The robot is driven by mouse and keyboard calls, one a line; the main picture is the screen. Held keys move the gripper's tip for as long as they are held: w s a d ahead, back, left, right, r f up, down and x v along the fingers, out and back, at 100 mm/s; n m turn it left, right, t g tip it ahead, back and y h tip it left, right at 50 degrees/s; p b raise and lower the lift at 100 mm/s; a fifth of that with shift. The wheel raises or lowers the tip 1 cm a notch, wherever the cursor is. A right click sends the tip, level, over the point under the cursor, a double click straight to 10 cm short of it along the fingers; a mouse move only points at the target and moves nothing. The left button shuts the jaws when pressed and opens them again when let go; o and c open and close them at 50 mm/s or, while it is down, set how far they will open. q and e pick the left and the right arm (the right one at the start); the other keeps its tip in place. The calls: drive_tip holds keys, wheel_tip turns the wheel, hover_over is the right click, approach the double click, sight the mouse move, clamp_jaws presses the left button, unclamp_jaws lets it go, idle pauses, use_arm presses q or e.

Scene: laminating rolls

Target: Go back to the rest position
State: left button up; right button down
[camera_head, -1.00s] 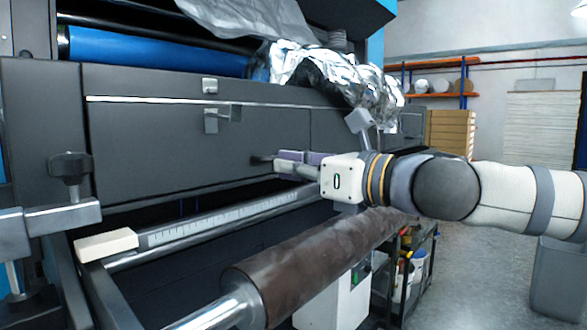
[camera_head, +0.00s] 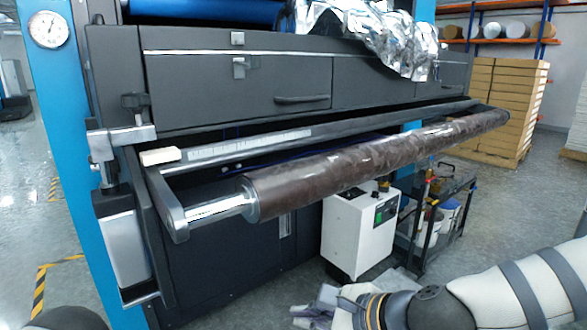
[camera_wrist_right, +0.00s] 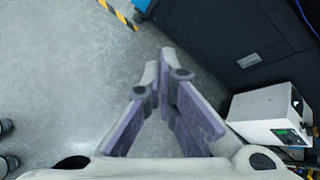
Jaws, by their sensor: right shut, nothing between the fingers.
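My right gripper (camera_head: 308,305) is low at the bottom of the head view, in front of the laminating machine (camera_head: 230,85) and apart from it. In the right wrist view its purple-padded fingers (camera_wrist_right: 165,72) come together at the tips with nothing between them, above the grey floor. My right arm comes in from the lower right. My left gripper is not in view.
A dark brown roller (camera_head: 370,165) runs along the machine's front. A white box unit (camera_head: 360,235) stands on the floor below it, also in the right wrist view (camera_wrist_right: 270,112). A black cart (camera_head: 437,215) and stacked boxes (camera_head: 505,100) are at right. Open floor lies left.

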drive_tip(key=s+d+f+n+g+h+p, duration=0.1)
drive_tip(key=s+d+f+n+g+h, duration=0.2)
drive_tip(key=s+f, duration=0.6)
drive_tip(key=s+d+f+n+g+p, duration=0.1)
drive_tip(key=s+d+f+n+g, duration=0.1)
drive_tip(key=s+f+n, duration=0.7)
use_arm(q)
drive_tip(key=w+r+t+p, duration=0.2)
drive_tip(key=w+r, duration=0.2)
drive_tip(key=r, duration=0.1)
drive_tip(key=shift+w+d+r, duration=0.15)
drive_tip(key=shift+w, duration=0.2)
use_arm(e)
drive_tip(key=s+d+n+g+h, duration=0.2)
drive_tip(key=s+d, duration=0.5)
drive_tip(key=s, duration=0.5)
drive_tip(key=s+d+n+g+h, duration=0.2)
drive_tip(key=s+d+n, duration=0.3)
drive_tip(key=s+d, duration=0.3)
drive_tip(key=s+h, duration=0.1)
drive_tip(key=s, duration=0.2)
drive_tip(key=shift+s, duration=0.4)
